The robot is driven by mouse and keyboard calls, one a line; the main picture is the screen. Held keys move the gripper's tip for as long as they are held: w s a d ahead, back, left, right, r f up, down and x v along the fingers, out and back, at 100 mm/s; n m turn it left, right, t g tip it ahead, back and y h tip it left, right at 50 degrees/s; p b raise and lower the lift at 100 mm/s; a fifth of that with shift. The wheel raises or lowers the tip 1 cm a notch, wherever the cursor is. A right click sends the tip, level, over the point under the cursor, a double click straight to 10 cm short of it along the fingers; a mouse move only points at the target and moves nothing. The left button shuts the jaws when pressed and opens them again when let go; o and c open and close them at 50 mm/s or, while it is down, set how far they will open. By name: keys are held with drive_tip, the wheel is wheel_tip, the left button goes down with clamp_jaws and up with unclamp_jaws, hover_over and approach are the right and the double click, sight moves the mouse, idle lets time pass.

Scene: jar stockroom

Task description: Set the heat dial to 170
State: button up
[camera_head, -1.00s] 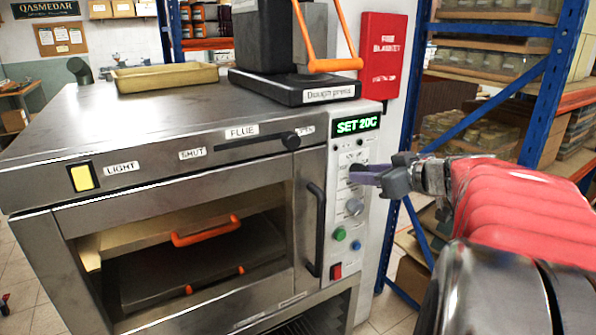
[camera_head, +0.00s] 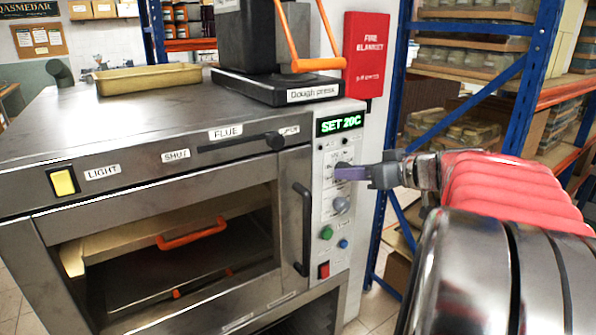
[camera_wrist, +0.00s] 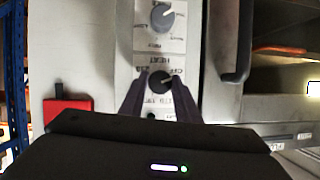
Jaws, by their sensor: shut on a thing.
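The oven's control panel (camera_head: 333,222) is a pale upright strip with a green display (camera_head: 339,123) reading SET 20C. Below the display is an upper black dial (camera_wrist: 159,82); in the head view my gripper (camera_head: 351,172) mostly covers it. The wrist view, turned upside down, shows my gripper (camera_wrist: 158,88) with one finger on each side of this dial, shut on it. A grey dial (camera_head: 341,204) sits below it on the panel and shows at the top of the wrist view (camera_wrist: 162,16). The small lettering around the dials is too blurred to read surely.
A black door handle (camera_head: 302,228) stands just left of the panel. Green (camera_head: 326,233) and blue (camera_head: 343,243) buttons and a red switch (camera_head: 323,270) lie below. A dough press (camera_head: 285,85) stands on the oven. A red fire blanket box (camera_head: 366,55) and blue shelving are to the right.

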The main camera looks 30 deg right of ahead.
drive_tip(key=m+t+y, duration=0.1)
drive_tip(key=m+y, duration=0.1)
drive_tip(key=m, duration=0.2)
drive_tip(key=m+t+y, duration=0.1)
drive_tip(key=m+y, duration=0.1)
drive_tip(key=m, duration=0.2)
drive_tip(key=f+m+t+y, duration=0.1)
drive_tip(key=m, duration=0.4)
drive_tip(key=shift+d+y, duration=0.35)
drive_tip(key=shift+y, duration=0.05)
drive_tip(key=shift+m, duration=0.3)
drive_tip(key=o, duration=1)
drive_tip(key=shift+o, duration=0.2)
drive_tip(key=v, duration=1.3)
drive_tip(key=shift+s+f, duration=0.25)
drive_tip(key=shift+s, duration=0.1)
drive_tip(key=shift+d, duration=0.1)
